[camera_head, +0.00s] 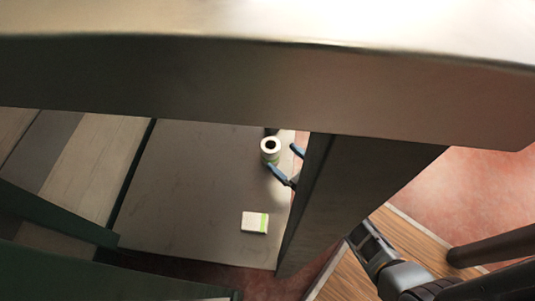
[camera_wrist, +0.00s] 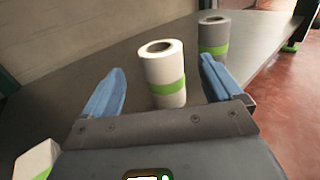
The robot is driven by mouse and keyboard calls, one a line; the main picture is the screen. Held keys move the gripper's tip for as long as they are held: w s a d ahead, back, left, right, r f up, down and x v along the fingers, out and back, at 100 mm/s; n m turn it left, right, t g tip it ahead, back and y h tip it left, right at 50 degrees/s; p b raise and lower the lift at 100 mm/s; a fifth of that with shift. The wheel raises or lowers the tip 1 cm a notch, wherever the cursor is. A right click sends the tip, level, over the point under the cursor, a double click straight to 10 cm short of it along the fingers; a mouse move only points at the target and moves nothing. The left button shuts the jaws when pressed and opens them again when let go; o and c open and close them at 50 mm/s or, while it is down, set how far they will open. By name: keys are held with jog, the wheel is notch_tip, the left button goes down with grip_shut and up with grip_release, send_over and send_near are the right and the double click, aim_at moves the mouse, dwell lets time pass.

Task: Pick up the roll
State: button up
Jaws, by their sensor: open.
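A white roll (camera_head: 270,155) with a green band stands upright on a grey shelf (camera_head: 185,190), near its right edge. In the wrist view the white roll (camera_wrist: 163,72) shows between the two blue fingers, with a gap on either side. My gripper (camera_head: 281,157) is open and empty, with its fingertips close to the roll from the lower right in the head view. I cannot tell how far the fingers reach around it. A grey roll (camera_wrist: 213,38) with a green band stands behind the white one.
A white box (camera_head: 254,222) with a green stripe lies on the shelf nearer the front; it also shows at the lower left of the wrist view (camera_wrist: 36,158). A wide metal beam (camera_head: 270,80) and a post (camera_head: 340,190) block part of the head view. The shelf's left part is clear.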

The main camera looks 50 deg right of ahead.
aim_at(264, 141)
jog(key=w, duration=0.2)
jog(key=w+b, duration=0.1)
jog(key=w, duration=0.4)
jog(key=shift+d+f+b, duration=0.1)
jog(key=shift+d+b, duration=0.2)
jog(key=shift+d, duration=0.1)
jog(key=shift+s, duration=0.1)
jog(key=c, duration=1.1)
